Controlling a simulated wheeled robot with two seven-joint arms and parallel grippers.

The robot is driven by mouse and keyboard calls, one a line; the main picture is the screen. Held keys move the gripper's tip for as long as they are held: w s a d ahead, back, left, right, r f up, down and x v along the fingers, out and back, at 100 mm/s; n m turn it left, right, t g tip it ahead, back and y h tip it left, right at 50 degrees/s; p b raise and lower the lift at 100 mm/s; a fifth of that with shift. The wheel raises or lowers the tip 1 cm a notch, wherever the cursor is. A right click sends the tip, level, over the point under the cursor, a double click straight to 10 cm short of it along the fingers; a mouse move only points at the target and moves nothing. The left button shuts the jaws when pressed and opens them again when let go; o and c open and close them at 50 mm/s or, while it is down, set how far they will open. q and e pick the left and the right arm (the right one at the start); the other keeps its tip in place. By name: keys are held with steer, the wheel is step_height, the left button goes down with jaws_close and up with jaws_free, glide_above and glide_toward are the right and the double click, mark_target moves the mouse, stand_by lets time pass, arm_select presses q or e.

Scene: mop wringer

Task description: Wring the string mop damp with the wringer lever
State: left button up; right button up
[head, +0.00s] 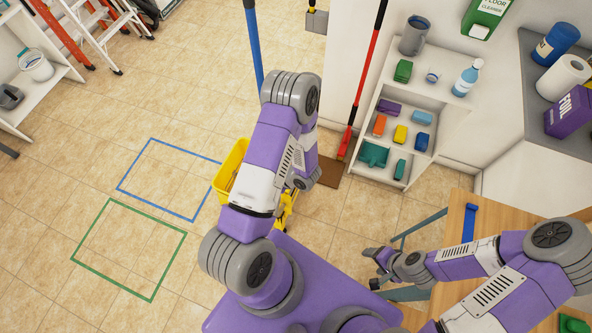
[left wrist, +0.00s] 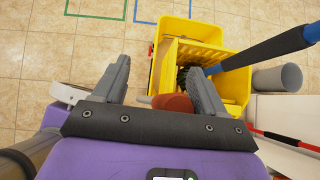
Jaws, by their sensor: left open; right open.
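The yellow mop bucket with its wringer (left wrist: 198,62) stands on the floor; in the head view its yellow side (head: 229,172) shows partly behind my left arm. The blue mop handle (head: 254,42) rises from it, with a dark sleeve (left wrist: 262,50) in the left wrist view. Dark strands show in the wringer; most of the mop head is hidden. My left gripper (left wrist: 157,70) is open beside the bucket. A red-brown rounded piece (left wrist: 173,103), perhaps the lever's grip, lies near its right finger; contact is unclear. My right gripper (head: 375,262) is open and empty beside the wooden table.
Blue (head: 167,179) and green (head: 128,249) taped rectangles mark clear floor at left. A shelf (head: 408,130) with sponges and bottles stands behind right. A red-handled broom (head: 367,80) leans near it. The wooden table (head: 458,222) stands at right.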

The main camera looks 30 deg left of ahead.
arm_select(q)
steer(key=shift+s, duration=0.1)
steer(key=p+v, duration=0.3)
steer(key=v, duration=0.5)
steer(key=shift+p, duration=0.35)
steer(key=shift+d+f, duration=0.1)
steer(key=shift+d, duration=0.05)
stand_by(0.3)
